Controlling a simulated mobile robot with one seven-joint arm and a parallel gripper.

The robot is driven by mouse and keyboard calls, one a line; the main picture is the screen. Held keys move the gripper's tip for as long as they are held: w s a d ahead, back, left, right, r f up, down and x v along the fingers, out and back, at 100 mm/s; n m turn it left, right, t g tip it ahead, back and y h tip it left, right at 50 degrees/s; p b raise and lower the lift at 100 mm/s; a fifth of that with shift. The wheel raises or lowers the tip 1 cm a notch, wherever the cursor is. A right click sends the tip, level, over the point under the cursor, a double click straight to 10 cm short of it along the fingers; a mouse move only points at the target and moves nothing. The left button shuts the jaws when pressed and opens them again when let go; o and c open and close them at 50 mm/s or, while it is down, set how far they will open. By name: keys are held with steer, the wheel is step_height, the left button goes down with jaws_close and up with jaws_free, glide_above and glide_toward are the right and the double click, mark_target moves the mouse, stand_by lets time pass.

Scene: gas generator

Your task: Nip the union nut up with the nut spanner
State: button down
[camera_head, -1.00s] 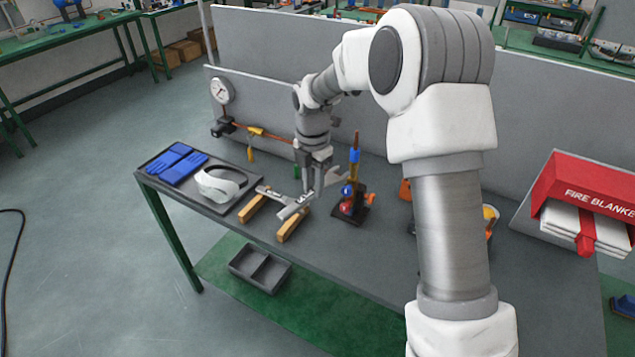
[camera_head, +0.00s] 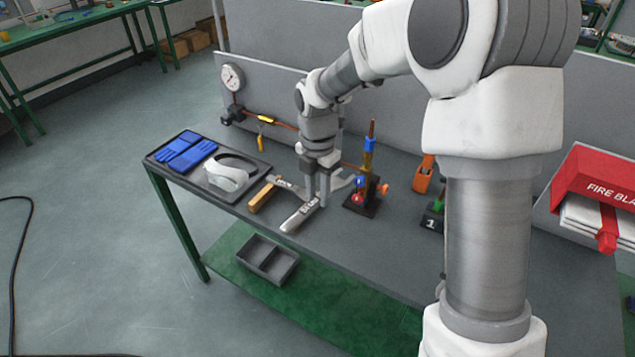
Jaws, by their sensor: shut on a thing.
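My gripper (camera_head: 316,202) points down over the bench, shut on a grey spanner (camera_head: 301,214). The spanner's labelled handle angles toward the bench's front edge, and its open jaw shows at the right of the fingers. Its height above the bench is hard to tell. Another grey metal tool (camera_head: 287,184) lies over a wooden block (camera_head: 262,197), left of the gripper. A copper pipe (camera_head: 285,125) with a yellow lever runs along the back panel, partly behind my arm. I cannot make out the union nut at this size.
Right of the gripper is a small stand (camera_head: 361,206) with blue, red and orange parts. On the left are a tray (camera_head: 158,158) with blue gloves and a white visor (camera_head: 228,176). A pressure gauge (camera_head: 232,77) is at the back. Bare bench lies at front right.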

mark_target(339, 182)
steer(key=shift+s, duration=0.3)
steer(key=shift+w+d+p, duration=0.75)
steer(key=shift+w+d, duration=0.45)
steer(key=shift+w, duration=0.25)
steer(key=shift+w+d+p, duration=0.75)
steer(key=shift+w+d, duration=0.45)
steer(key=shift+w, duration=0.2)
steer(key=shift+w+d, duration=0.15)
steer(key=shift+w+d+p, duration=0.7)
steer(key=shift+w+d, duration=0.25)
steer(key=shift+w, duration=0.15)
